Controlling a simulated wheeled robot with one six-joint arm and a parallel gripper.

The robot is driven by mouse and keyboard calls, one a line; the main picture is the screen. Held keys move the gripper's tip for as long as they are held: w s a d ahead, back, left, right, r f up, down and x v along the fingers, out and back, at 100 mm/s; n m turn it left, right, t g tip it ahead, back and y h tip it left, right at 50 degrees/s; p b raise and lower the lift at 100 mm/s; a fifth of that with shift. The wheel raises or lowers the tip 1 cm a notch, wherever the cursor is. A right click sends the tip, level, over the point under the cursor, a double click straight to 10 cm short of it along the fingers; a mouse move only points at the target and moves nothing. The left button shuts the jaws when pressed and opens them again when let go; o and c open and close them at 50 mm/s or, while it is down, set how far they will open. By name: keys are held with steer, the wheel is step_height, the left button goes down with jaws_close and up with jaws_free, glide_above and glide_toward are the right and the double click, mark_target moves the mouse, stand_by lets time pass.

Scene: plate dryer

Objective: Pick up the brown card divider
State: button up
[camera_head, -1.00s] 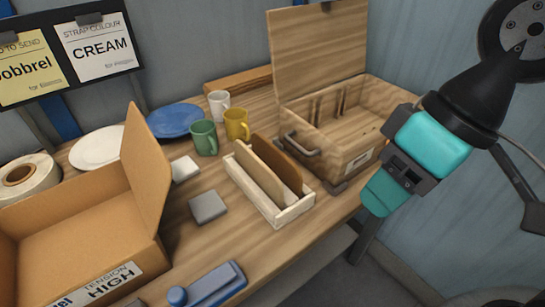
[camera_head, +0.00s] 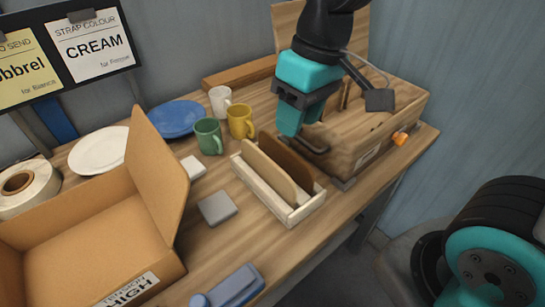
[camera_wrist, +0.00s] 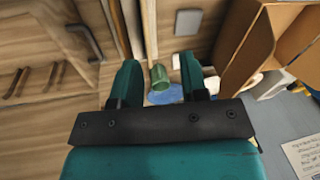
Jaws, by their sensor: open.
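The brown card divider (camera_head: 287,158) stands on edge in a pale wooden rack (camera_head: 262,196), beside a tan divider (camera_head: 267,169). My gripper (camera_head: 291,128) is teal and hangs above and just behind the brown divider, near the wooden chest's front handle in the picture. It is not touching the divider as far as I can tell. In the wrist view the two fingers of my gripper (camera_wrist: 157,78) stand apart with nothing held between them. Upright board edges show beyond the fingers there, but I cannot tell surely which is the brown divider.
The open wooden chest (camera_head: 372,140) stands close on the right. Green (camera_head: 208,136), yellow (camera_head: 241,121) and white (camera_head: 220,101) mugs stand left of the gripper. A cardboard box (camera_head: 95,235) fills the lower left. A grey block (camera_head: 217,208) lies left of the rack.

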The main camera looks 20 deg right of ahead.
steer(key=m+h+p, duration=0.1)
steer(key=m+h, duration=0.1)
glide_above(285, 158)
steer(key=f, duration=0.2)
steer(key=shift+w+d+f+p, duration=0.15)
steer(key=shift+f+p, duration=0.4)
steer(key=shift+f, duration=3.55)
steer(key=shift+w+f+p, duration=0.2)
steer(key=shift+f+p, duration=0.35)
steer(key=shift+f, duration=3.55)
jaws_close()
